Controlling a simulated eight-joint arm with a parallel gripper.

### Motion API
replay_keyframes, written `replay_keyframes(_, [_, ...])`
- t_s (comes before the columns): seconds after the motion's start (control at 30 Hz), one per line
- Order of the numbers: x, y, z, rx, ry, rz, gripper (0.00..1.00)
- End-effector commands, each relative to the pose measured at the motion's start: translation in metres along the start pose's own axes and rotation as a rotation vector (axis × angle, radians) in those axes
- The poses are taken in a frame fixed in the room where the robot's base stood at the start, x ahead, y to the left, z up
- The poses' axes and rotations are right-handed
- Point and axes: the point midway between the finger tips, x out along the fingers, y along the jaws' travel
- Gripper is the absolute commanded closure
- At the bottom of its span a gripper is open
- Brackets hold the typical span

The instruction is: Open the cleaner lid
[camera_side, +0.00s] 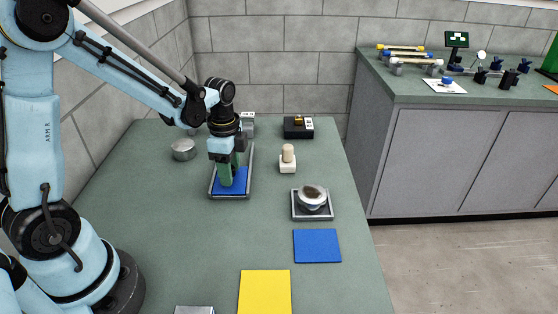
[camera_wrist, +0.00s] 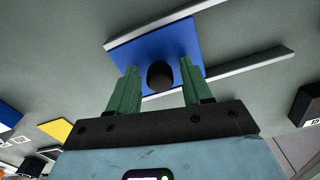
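The cleaner, as I take it, is a long grey frame (camera_side: 231,197) lying on the green table, with a flat blue lid (camera_side: 240,186) at its near end. A round black knob (camera_wrist: 160,75) shows in front of the lid. My gripper (camera_side: 228,180) is low over the lid. Its green fingers are apart in the wrist view (camera_wrist: 158,82), one on each side of the knob, with gaps between. The side view hides the knob behind the fingers.
A round metal tin (camera_side: 184,150) stands left of the frame. To the right are a cream peg-like piece (camera_side: 288,158), a black box (camera_side: 298,128) and a dish on a square tray (camera_side: 312,198). Blue (camera_side: 317,246) and yellow mats (camera_side: 265,291) lie nearer.

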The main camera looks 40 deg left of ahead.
Motion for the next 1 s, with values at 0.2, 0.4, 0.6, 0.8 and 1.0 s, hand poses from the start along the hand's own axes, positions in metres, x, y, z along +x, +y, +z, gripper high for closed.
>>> replay_keyframes(0.2, [0.000, 0.000, 0.000, 0.000, 0.000, 0.000, 0.85])
replay_keyframes(0.4, [0.000, 0.000, 0.000, 0.000, 0.000, 0.000, 1.00])
replay_keyframes(0.6, [0.000, -0.005, 0.001, -0.001, 0.000, 0.000, 1.00])
replay_keyframes(0.8, [0.000, -0.043, 0.007, -0.003, 0.000, 0.000, 1.00])
replay_keyframes(1.0, [0.000, -0.083, 0.015, -0.002, 0.001, -0.001, 1.00])
